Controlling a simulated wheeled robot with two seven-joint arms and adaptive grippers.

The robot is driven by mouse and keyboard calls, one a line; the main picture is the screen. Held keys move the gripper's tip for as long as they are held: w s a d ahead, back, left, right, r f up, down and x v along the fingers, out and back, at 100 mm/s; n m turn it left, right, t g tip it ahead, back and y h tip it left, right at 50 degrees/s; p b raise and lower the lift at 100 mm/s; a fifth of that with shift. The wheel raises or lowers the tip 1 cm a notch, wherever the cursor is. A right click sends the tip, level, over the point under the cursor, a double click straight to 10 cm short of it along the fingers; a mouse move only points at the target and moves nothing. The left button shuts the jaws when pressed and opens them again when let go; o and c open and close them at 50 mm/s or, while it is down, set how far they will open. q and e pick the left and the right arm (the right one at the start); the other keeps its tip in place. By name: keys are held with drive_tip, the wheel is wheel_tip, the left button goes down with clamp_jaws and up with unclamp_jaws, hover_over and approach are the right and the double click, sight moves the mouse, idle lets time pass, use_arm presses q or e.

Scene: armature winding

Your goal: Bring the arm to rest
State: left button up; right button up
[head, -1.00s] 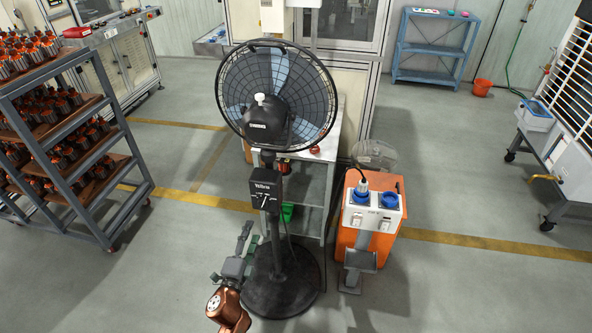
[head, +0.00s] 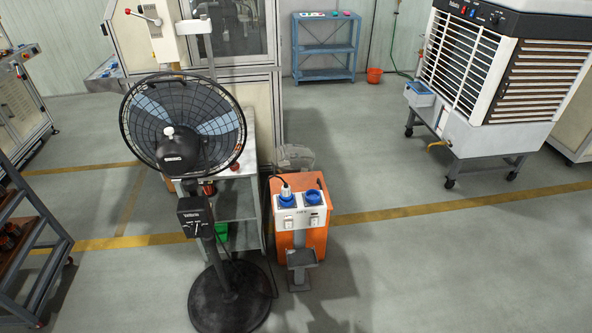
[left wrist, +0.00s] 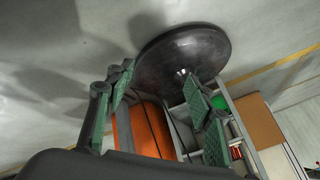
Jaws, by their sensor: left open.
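My left gripper (left wrist: 158,86) shows in the left wrist view with its green-padded fingers spread apart and nothing between them. Beyond the fingers is the round dark base (left wrist: 180,55) of the standing fan; I see no contact with it. My left arm and gripper are outside the head view. My right gripper is in neither view. The black pedestal fan (head: 184,125) stands upright in the head view, left of the middle.
A large air cooler (head: 500,80) on wheels is at right. A grey rack (head: 50,240) is at left. The front right floor is clear.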

use_arm(q)
drive_tip(key=s+d+f+n+g+p, duration=0.1)
drive_tip(key=s+f+g, duration=0.1)
drive_tip(key=s, duration=0.9)
drive_tip(key=s+f+n+g+p, duration=0.1)
drive_tip(key=s+f, duration=0.4)
drive_tip(key=s, duration=0.7)
drive_tip(key=s+d+f+n+g+p, duration=0.1)
drive_tip(key=s+f+n+g, duration=0.1)
drive_tip(key=s, duration=0.9)
drive_tip(key=shift+s+d+f+n+g+h, duration=0.3)
drive_tip(key=shift+s+f+n+g+h, duration=0.1)
drive_tip(key=shift+f+g, duration=0.35)
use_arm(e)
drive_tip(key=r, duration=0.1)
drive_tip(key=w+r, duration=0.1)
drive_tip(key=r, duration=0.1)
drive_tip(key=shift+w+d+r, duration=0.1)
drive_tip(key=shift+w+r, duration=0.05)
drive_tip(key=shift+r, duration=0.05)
use_arm(q)
drive_tip(key=shift+r, duration=0.1)
